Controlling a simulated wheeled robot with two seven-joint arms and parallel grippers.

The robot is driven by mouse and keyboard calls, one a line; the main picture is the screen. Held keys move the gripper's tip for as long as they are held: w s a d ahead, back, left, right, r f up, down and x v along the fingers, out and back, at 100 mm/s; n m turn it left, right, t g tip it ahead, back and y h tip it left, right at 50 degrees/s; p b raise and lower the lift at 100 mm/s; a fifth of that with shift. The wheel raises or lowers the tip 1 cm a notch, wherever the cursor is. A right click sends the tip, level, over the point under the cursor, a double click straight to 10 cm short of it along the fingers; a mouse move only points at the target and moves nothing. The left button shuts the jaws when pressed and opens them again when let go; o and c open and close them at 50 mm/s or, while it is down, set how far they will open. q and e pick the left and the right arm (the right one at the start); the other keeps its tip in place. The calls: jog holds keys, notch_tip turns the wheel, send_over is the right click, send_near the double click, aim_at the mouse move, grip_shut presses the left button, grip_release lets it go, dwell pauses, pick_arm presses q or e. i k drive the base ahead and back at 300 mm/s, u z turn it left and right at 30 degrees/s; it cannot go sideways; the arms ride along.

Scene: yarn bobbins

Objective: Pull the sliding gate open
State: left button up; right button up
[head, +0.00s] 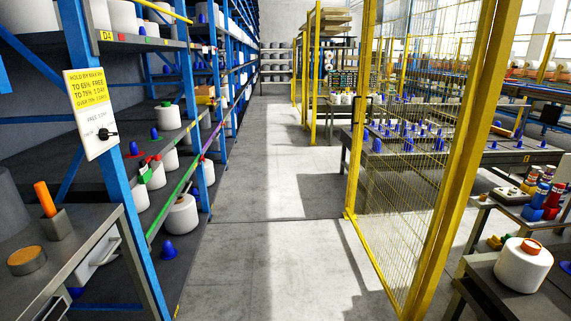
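A yellow-framed wire mesh panel (405,185), which looks like the sliding gate, stands upright along the right side of the aisle. A dark upright handle-like part (355,109) sits on its far yellow upright. A thick yellow post (463,150) rises at its near end. Tables and blue cones show through the mesh. I cannot tell from this view whether the gate is shut or partly open. Neither of my grippers is in view.
The grey floor aisle (275,240) is clear ahead. A blue-framed rack (127,190) with white bobbins lines the left, with a grey table (85,235) in front. A table with a large white bobbin (523,268) stands at near right. More yellow fencing (313,75) stands farther back.

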aim_at(488, 7)
jog(key=z, duration=0.05)
jog(key=i, duration=2.35)
jog(key=z, duration=0.85)
jog(key=i, duration=2.5)
jog(key=z, duration=0.7)
